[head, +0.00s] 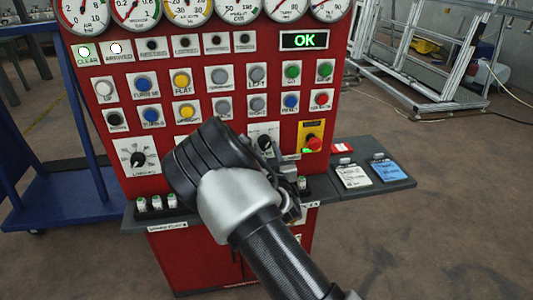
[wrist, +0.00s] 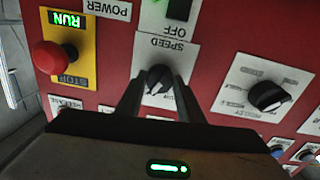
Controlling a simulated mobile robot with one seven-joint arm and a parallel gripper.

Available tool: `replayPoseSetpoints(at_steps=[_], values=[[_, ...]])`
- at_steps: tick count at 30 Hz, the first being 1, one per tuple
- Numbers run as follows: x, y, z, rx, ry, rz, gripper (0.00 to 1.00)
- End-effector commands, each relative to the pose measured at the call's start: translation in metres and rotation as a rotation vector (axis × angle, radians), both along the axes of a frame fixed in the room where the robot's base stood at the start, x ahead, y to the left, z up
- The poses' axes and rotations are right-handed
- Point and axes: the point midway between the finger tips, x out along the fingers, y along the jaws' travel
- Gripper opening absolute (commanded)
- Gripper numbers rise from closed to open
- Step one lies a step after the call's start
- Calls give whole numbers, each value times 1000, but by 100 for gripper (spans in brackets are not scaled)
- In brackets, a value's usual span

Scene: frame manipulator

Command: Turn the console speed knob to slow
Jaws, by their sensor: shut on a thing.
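The black speed knob (wrist: 158,77) sits on a white plate (wrist: 170,50) marked SPEED, which appears upside down in the wrist view. My gripper (wrist: 157,90) has one finger on each side of the knob and is shut on it. The knob's pointer setting cannot be read, and the fingers and palm cover part of its plate. In the head view my arm reaches up to the red console (head: 335,95), and the dark wrist hides part of its lower panel.
A red stop button (wrist: 54,57) on a yellow plate is on one side of the knob, and another black knob (wrist: 267,96) is on the other. Several coloured buttons are above. A grey shelf (head: 395,183) with cards juts out at right; a blue cart (head: 45,160) stands at left.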

Motion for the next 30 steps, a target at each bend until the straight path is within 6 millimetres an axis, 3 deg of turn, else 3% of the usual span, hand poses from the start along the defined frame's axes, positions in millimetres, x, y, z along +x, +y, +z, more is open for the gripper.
replayPoseSetpoints(at_steps=[30], values=[[1,-4,-2,-865,-250,0,12]])
